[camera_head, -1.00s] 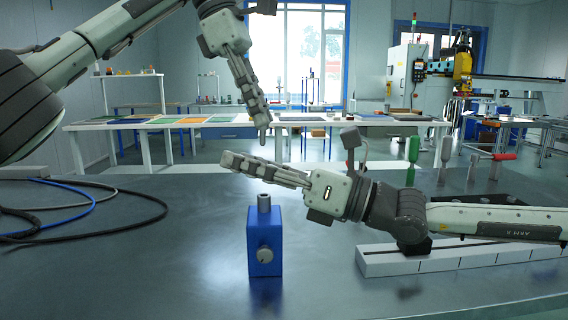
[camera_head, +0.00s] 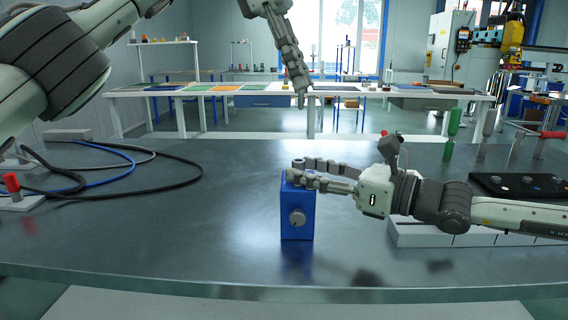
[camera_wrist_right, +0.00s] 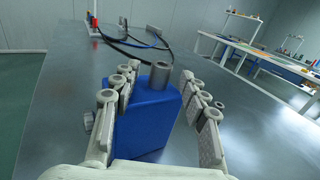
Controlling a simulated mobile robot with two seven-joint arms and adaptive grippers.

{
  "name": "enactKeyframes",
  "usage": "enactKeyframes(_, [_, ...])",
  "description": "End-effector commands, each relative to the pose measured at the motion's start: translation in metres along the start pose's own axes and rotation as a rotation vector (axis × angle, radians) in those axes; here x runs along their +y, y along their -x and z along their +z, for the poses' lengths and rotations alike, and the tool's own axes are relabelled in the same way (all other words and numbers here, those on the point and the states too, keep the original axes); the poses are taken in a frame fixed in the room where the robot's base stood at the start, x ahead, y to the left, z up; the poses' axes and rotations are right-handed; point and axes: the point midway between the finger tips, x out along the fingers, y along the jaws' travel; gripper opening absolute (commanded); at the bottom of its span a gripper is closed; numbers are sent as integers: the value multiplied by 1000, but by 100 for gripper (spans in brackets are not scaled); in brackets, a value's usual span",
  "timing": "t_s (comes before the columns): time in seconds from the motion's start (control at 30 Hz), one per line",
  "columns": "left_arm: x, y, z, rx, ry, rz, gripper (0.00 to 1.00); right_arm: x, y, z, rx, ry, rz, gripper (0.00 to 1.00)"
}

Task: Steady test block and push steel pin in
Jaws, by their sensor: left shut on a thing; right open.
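My right gripper (camera_head: 294,170) is open at the block's top. In its wrist view the fingers (camera_wrist_right: 158,73) lie on either side of the block; contact is unclear. They largely hide the pin in the head view. My left gripper (camera_head: 301,98) points down above the block, well clear of it, its fingers closed together. What it grips cannot be made out.
Black and blue cables (camera_head: 150,190) lie at the left, near a red-handled fixture (camera_head: 12,185). A pale slotted rail (camera_head: 415,238) lies under my right arm. A dark tray (camera_head: 525,187) and a green handle (camera_head: 453,125) are at the right. The bench's middle is clear.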

Motion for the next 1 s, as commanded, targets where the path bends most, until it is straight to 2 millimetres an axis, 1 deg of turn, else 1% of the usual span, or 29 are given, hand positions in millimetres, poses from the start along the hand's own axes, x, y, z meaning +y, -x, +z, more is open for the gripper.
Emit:
enactKeyframes(0.03, [0,0,0,0,1,0,0,2,-11,-2,0,-5,3,44])
enactKeyframes(0.1, [0,0,-1,0,1,0,0,1,-23,-2,1,-4,3,44])
enactKeyframes(0.2, [0,0,0,0,1,0,0,1,-37,-2,1,-5,2,44])
enactKeyframes(0.3, [0,0,0,0,1,0,0,1,-47,-1,1,-2,1,44])
enactKeyframes(0.47, [0,0,0,0,1,0,0,0,-55,-1,1,-2,0,44])
enactKeyframes(0.73, [0,0,0,0,1,0,0,0,-56,0,1,-2,-1,44])
enactKeyframes(1.0, [0,0,0,0,1,0,0,0,-55,0,1,-2,-1,10])
